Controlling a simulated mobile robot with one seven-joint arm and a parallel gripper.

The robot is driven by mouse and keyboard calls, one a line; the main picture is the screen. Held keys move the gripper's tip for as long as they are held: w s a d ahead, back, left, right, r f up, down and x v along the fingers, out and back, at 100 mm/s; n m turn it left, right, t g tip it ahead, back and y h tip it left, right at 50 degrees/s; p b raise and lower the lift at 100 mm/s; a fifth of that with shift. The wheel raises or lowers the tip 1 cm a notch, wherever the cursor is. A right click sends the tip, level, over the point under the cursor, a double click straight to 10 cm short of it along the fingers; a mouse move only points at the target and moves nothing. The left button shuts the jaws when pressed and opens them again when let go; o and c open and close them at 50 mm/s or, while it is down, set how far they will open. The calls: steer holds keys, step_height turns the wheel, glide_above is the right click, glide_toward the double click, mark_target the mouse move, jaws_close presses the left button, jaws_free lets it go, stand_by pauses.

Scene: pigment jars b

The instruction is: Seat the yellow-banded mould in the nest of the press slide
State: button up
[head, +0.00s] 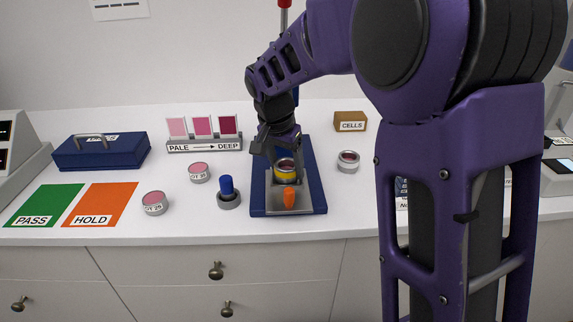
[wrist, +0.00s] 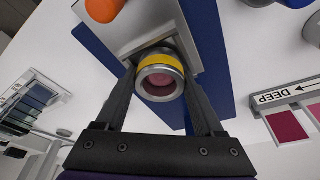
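The yellow-banded mould (head: 286,170) is a round metal cup with pinkish contents, on or just above the light grey press slide (head: 301,194). It also shows in the wrist view (wrist: 161,82), where the slide's end (wrist: 150,45) lies behind it. My gripper (head: 275,148) reaches down over the press. In the wrist view, its two dark fingers (wrist: 160,85) stand against opposite sides of the mould, shut on it. The mould looks upright. The nest is largely hidden by the mould, so I cannot tell whether it rests fully down in it.
The blue press base (head: 257,200) carries the slide with its orange knob (head: 289,198). A blue-handled stamp (head: 227,190) stands to the left, a small jar (head: 348,161) to the right. The front counter strip is clear.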

steer(key=o, duration=0.4)
steer(key=shift+f, duration=0.1)
steer(key=p+v, duration=0.3)
steer(key=v, duration=1.4)
steer(key=shift+r, duration=0.3)
